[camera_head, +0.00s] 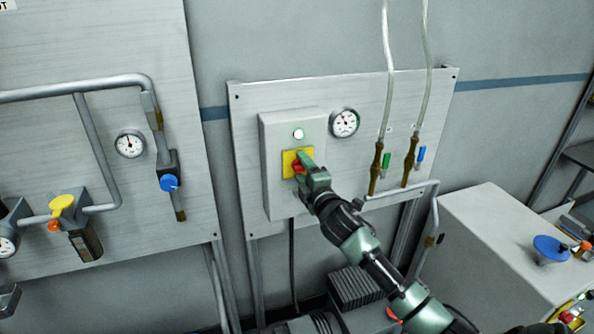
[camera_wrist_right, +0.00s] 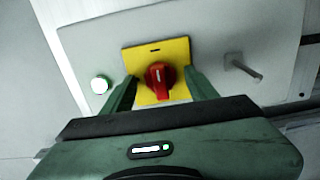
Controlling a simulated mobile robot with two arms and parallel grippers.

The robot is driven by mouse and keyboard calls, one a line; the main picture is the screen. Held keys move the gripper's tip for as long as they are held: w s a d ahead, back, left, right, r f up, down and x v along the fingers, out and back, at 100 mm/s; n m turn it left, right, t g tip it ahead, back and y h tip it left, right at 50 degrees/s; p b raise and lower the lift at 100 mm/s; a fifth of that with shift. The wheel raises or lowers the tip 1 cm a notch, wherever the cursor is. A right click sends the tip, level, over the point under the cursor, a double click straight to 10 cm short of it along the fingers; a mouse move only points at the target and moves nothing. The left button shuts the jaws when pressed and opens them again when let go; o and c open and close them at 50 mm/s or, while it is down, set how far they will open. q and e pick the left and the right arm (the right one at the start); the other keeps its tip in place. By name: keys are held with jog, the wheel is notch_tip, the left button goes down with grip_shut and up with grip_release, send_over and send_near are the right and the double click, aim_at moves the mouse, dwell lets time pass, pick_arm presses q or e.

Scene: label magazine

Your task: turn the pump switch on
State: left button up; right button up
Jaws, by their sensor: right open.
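The pump switch is a red rotary knob (camera_wrist_right: 159,82) on a yellow plate (camera_wrist_right: 178,52), mounted on a grey box (camera_head: 281,192) on the wall panel. In the head view the red knob (camera_head: 298,168) is partly covered by my right gripper (camera_head: 302,167). In the right wrist view my right gripper (camera_wrist_right: 161,88) is open, with one finger on each side of the knob and visible gaps between. The knob's grip bar stands close to upright in that view. A lamp (camera_head: 298,134) above the plate glows greenish white. My left gripper is not in view.
A round gauge (camera_head: 344,122) sits right of the box. Clear hoses run down to brass fittings with a green handle (camera_head: 386,160) and a blue handle (camera_head: 421,153). A left panel carries pipes, a gauge (camera_head: 130,144) and a yellow handle (camera_head: 62,206). A white cabinet (camera_head: 490,245) stands at right.

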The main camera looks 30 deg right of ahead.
jog(key=b+v, duration=0.1)
jog(key=v, duration=0.6)
jog(key=shift+s+a, duration=0.2)
jog(key=shift+a, duration=0.15)
jog(key=shift+r, duration=0.1)
